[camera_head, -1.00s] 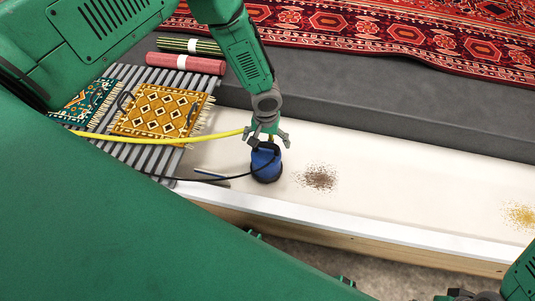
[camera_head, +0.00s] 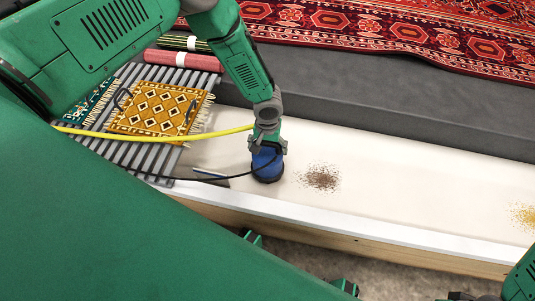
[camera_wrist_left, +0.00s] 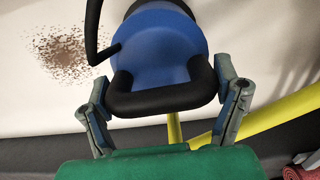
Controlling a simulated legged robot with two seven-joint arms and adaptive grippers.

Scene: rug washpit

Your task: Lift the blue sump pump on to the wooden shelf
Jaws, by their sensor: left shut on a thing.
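The blue sump pump (camera_head: 267,165) stands upright on the white pit floor in the head view. It has a black handle (camera_wrist_left: 165,101) and a black base, and it fills the upper middle of the left wrist view. My left gripper (camera_head: 267,146) is over the pump's top, its fingers on either side of the handle, shut on it. A yellow hose (camera_head: 200,135) and a black cable (camera_head: 215,178) run left from the pump. My right gripper (camera_head: 470,296) shows only in part at the bottom right edge. I cannot make out a wooden shelf.
A white-topped, wood-sided edge (camera_head: 340,230) runs along the near side of the pit. A grey slatted rack (camera_head: 150,165) at left holds patterned mats. Brown dirt (camera_head: 320,178) lies right of the pump. A dark step (camera_head: 380,105) and red rug (camera_head: 400,30) lie behind.

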